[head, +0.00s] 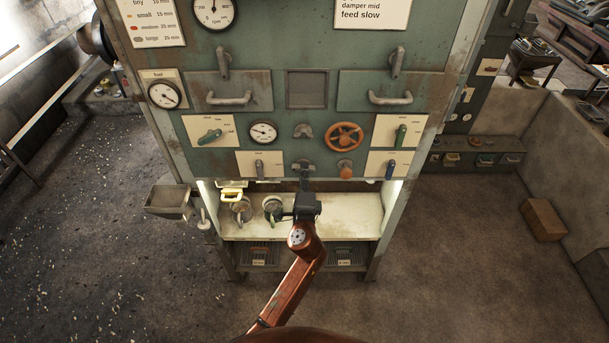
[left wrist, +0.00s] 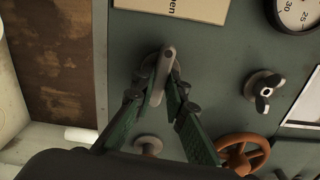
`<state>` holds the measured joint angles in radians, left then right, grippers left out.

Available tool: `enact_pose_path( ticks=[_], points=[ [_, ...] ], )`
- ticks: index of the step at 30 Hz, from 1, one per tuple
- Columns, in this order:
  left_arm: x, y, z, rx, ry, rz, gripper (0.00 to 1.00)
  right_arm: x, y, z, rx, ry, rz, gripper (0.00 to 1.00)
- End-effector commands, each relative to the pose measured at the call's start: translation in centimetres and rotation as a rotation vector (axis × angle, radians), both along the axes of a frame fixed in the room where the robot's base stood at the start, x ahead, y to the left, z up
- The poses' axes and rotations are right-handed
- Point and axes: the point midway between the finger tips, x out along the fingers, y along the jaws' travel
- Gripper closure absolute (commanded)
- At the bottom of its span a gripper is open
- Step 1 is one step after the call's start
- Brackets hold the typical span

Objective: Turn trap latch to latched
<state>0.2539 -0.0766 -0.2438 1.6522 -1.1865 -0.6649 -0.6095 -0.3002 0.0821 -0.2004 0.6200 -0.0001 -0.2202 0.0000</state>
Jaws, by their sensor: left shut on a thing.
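A grey lever with a rounded end (left wrist: 163,70) sits on the green panel in the left wrist view. I take it for the trap latch, though no label for it is readable. My left gripper (left wrist: 161,84) is shut on it, with one green finger on each side. In the head view my left gripper (head: 304,184) reaches up to the lever (head: 302,165) below the wing nut, and its dark body partly hides it. The lever's exact angle is hard to tell there. My right gripper is not in view.
A wing nut (head: 303,131), an orange handwheel (head: 343,136) and an orange knob (head: 345,169) stand out close to the lever. A lit shelf (head: 345,211) below holds two round lidded items at left. Floor is clear on both sides.

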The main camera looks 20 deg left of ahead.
Motion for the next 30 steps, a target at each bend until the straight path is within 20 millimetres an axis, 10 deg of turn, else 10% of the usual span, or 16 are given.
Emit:
enact_pose_path(
  ticks=[25,30],
  points=[
    [-0.01,-0.07,-0.10,-0.127,-0.033,-0.001,1.00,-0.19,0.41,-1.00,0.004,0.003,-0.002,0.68],
    [0.00,-0.06,-0.08,-0.126,-0.034,-0.001,0.76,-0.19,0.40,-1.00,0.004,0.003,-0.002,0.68]
  ],
)
